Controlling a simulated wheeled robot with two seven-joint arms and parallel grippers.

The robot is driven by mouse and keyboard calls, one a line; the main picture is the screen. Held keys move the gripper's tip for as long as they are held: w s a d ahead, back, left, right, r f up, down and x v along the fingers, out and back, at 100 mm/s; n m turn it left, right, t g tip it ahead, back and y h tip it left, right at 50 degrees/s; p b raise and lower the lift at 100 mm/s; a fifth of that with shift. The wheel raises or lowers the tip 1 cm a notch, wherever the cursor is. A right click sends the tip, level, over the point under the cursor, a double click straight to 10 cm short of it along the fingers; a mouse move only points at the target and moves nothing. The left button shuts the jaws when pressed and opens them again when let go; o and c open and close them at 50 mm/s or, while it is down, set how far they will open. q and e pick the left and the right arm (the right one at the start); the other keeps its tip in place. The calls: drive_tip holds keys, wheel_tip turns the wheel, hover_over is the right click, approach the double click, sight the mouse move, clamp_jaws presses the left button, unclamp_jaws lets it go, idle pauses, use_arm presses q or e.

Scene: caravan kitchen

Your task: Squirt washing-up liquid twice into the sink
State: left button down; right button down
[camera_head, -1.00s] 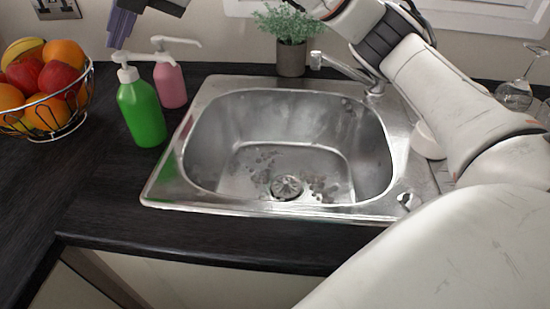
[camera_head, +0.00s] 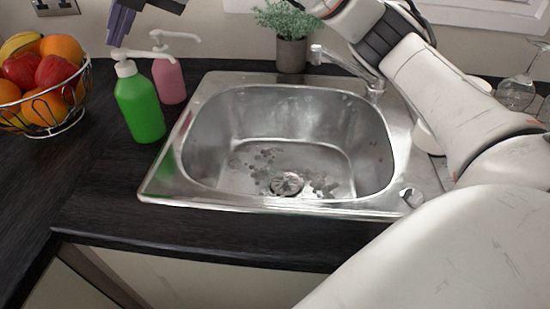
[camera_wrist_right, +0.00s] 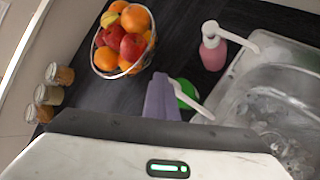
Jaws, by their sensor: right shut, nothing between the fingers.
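The green washing-up liquid bottle (camera_head: 140,107) stands upright on the dark worktop, left of the steel sink (camera_head: 168,189). Its white pump spout points right, toward the sink. In the right wrist view the bottle (camera_wrist_right: 186,92) is partly hidden behind my fingers. My right gripper (camera_head: 117,38) has purple fingers, shut and empty, pointing down just above the pump head; I cannot tell whether they touch it. The fingers also show in the right wrist view (camera_wrist_right: 161,100). The sink basin has dark patches around its drain (camera_head: 287,184). My left gripper is not in view.
A pink pump bottle (camera_head: 170,82) stands just behind the green one. A wire fruit bowl (camera_head: 62,129) is at the left. A potted plant (camera_head: 291,53) and the tap (camera_head: 345,66) are behind the sink. Several jars (camera_wrist_right: 58,76) show in the right wrist view. The front worktop is clear.

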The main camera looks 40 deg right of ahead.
sight(124, 53)
drive_tip(key=shift+f, duration=0.1)
idle(0.3)
drive_tip(key=shift+r, duration=0.25)
wheel_tip(124, 53, up, 6)
drive_tip(key=p, duration=0.4)
drive_tip(key=shift+r, duration=0.15)
idle(0.9)
